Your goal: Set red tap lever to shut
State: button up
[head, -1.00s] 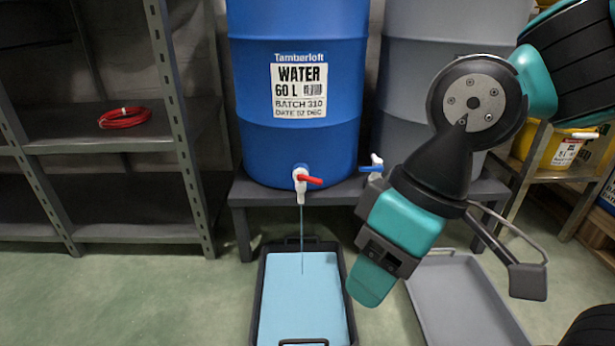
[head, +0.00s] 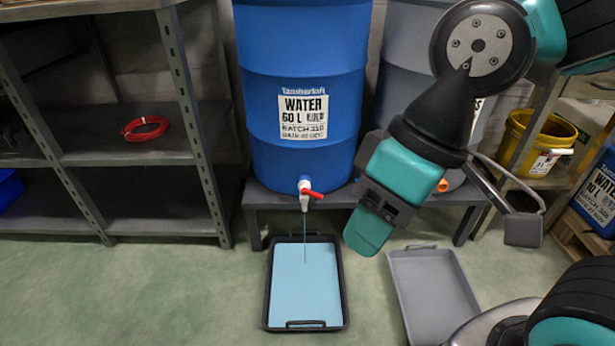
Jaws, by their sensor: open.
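The red tap lever (head: 314,194) sticks out to the right from the white tap (head: 305,190) low on the blue water barrel (head: 268,165). A thin stream (head: 305,230) runs straight down from the tap into a black-rimmed tray (head: 343,285) holding light blue liquid. My gripper (head: 368,234) is open, with its tip pointing down, to the right of and lower than the lever in the picture. It is apart from the lever, with nothing visible in it. My arm hides much of the grey barrel's lower part.
The blue barrel stands on a grey bench (head: 262,205). A grey barrel (head: 399,75) is behind my arm. An empty grey tray (head: 432,300) lies on the floor at right. Dark shelving (head: 180,90) with a red coil (head: 146,128) stands left. A yellow bucket (head: 530,145) stands right.

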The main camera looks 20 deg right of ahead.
aim_at(304, 191)
jog(key=k, duration=1.2)
jog(key=u, duration=0.65)
jog(key=i, duration=1.7)
jog(key=z, duration=0.65)
